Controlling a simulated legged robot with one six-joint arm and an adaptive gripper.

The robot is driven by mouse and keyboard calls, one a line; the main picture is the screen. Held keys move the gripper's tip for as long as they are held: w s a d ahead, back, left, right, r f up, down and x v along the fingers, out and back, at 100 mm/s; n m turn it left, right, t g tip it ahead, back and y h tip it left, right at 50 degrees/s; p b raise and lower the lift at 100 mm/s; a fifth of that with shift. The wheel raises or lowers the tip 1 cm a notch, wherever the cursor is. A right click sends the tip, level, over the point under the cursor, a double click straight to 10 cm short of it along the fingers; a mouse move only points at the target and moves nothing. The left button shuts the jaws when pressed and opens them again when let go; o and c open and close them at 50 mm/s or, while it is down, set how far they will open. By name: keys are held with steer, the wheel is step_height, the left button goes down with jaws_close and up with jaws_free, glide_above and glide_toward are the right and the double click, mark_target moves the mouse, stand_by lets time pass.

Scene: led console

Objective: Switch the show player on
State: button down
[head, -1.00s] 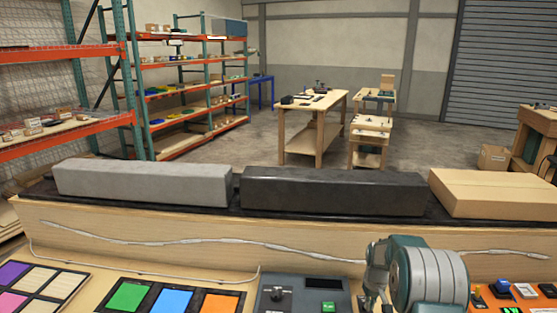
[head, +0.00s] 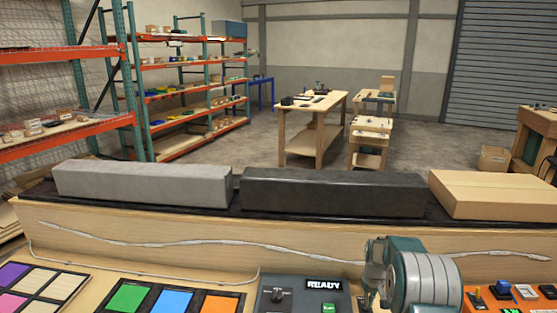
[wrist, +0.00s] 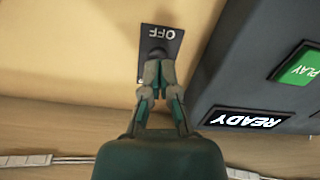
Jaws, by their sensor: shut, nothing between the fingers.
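The show player (head: 301,298) is a dark blue-grey box at the bottom middle of the head view. Its display (head: 324,284) is lit and reads READY; it also shows upside down in the wrist view (wrist: 249,119), beside the green PLAY button (wrist: 301,68). A dark switch plate (wrist: 169,40) marked OFF lies on the wood beside the box in the wrist view. My gripper (wrist: 158,72) is shut and empty, its fingertips at the plate's dark switch knob (wrist: 157,52). They partly hide the knob; I cannot tell whether they touch it.
An LED strip (head: 190,243) runs along the upright wooden board. Color pads (head: 174,302) lie at left of the player. An orange panel with small switches (head: 503,291) is at right. Grey (head: 145,183) and black (head: 333,193) long blocks stand behind the board.

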steer(key=shift+r, duration=0.1)
step_height(320, 180, up, 7)
steer(key=shift+s, duration=0.4)
stand_by(0.4)
steer(key=s+a+r+t, duration=0.1)
steer(key=s+a+r, duration=0.3)
steer(key=s+r, duration=0.45)
steer(key=s+a+r+t, duration=0.2)
steer(key=s+a+r, duration=0.3)
steer(key=r, duration=0.6)
steer(key=s+a+r+t, duration=0.1)
steer(key=s, duration=1)
steer(key=s+a+r+m+t, duration=0.1)
steer(key=s+a, duration=0.1)
steer(key=s, duration=1)
steer(key=shift+s+a+t, duration=0.15)
steer(key=shift+a+t, duration=0.1)
steer(key=shift+t, duration=0.05)
